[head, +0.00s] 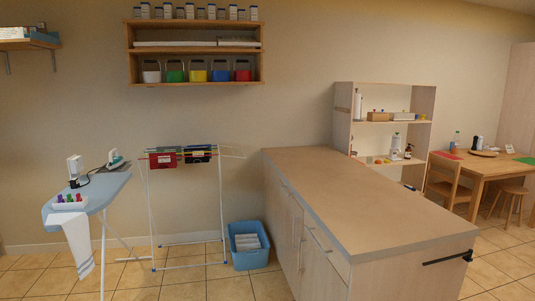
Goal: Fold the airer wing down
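The airer (221,195) stands against the back wall, left of the counter, on thin white legs. Its top carries a red cloth (163,160) and dark cloths (198,154) over the bars. Neither of my grippers is in view.
A blue basket (248,261) with pale folded items stands on the floor between airer and counter. An ironing board (95,191) with an iron (116,158) and a hanging cloth stands at left. The long counter (350,195) fills the middle right. Tiled floor before the airer is clear.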

